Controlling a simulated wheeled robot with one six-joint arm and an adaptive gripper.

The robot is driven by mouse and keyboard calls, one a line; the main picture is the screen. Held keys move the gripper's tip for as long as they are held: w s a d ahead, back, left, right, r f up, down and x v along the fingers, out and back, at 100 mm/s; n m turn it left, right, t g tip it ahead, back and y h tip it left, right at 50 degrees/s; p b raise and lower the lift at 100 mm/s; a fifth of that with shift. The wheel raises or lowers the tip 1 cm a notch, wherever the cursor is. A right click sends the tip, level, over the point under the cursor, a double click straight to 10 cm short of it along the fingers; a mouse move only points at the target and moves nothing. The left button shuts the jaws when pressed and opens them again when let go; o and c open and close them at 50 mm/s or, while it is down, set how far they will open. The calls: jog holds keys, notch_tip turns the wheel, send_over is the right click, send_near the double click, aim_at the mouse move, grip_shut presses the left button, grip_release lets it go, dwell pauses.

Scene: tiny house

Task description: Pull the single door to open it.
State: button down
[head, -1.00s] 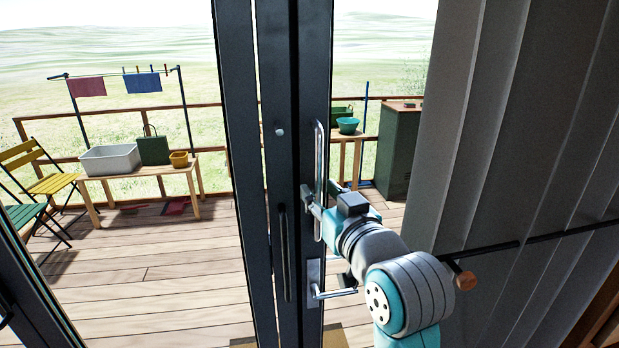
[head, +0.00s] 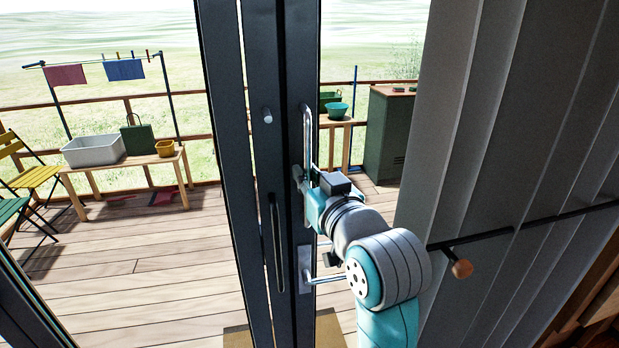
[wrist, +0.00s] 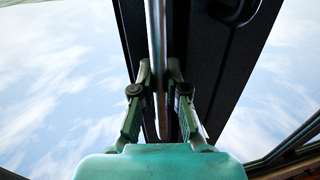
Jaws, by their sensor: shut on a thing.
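The single door is a dark-framed glass door (head: 298,70) in the middle of the head view. A tall vertical chrome pull bar (head: 307,128) is on its frame, and a lever handle (head: 322,280) sits below it. My gripper (head: 301,186) is at the lower part of the pull bar. In the wrist view, the two fingers of my gripper (wrist: 160,78) stand on either side of the chrome bar (wrist: 157,40), shut on it. I cannot tell from these frames how far the door stands from its frame.
A pleated grey curtain (head: 480,130) hangs to the right, with a dark rod (head: 540,222) ending in a wooden knob (head: 461,269) near my arm. Outside, the deck (head: 120,250) holds a wooden bench (head: 125,163), chairs (head: 35,178) and a green cabinet (head: 388,135).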

aim_at(298, 161)
jog(key=w, duration=0.2)
jog(key=w+a+m+h, duration=0.1)
jog(key=w, duration=0.1)
jog(key=w+a+h, duration=0.1)
jog(key=w, duration=0.1)
jog(key=shift+t, duration=0.4)
jog(key=c, duration=1.2)
grip_release()
jog(key=shift+s, duration=0.1)
jog(key=shift+a, duration=0.1)
jog(key=shift+s, duration=0.1)
